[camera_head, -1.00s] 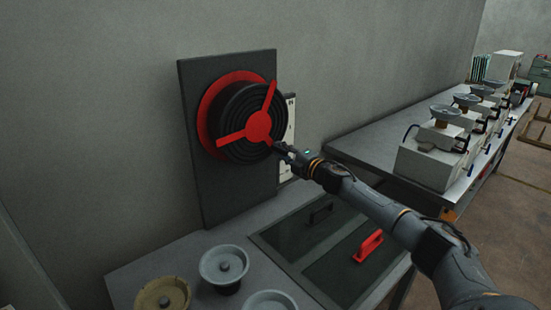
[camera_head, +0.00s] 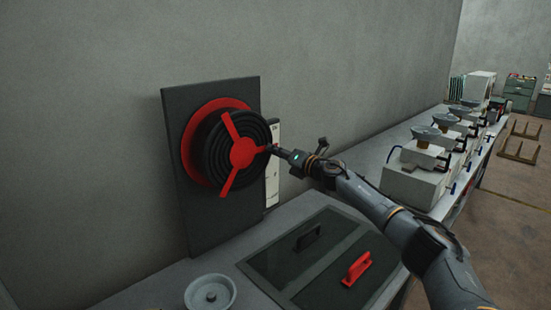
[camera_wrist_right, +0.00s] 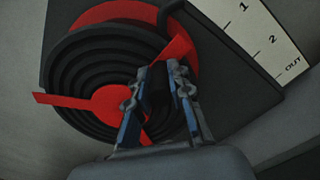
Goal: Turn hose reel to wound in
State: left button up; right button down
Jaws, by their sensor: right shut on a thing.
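The hose reel (camera_head: 222,150) is a round black ribbed drum on a dark upright board (camera_head: 182,210), with a red disc (camera_head: 189,150) behind it. Its red three-spoke handle (camera_head: 241,153) has one spoke up-left, one down-left and one pointing right. My right gripper (camera_head: 272,149) is at the outer end of the right-pointing spoke, shut on it. In the right wrist view the gripper (camera_wrist_right: 162,95) is in front of the reel (camera_wrist_right: 90,75), its fingers hiding part of the red handle (camera_wrist_right: 118,102). My left gripper is not in view.
Several weighing devices (camera_head: 415,170) line the bench to the right.

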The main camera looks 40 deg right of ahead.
jog(key=shift+d+r+n, duration=0.1)
jog(key=shift+r+n, duration=0.6)
jog(key=c, duration=1.2)
grip_release()
jog(key=shift+s+f, duration=0.1)
jog(key=shift+s, duration=0.45)
jog(key=s+d, duration=0.1)
jog(key=s, duration=0.9)
jog(key=shift+s+d, duration=0.3)
jog(key=shift+s, duration=0.1)
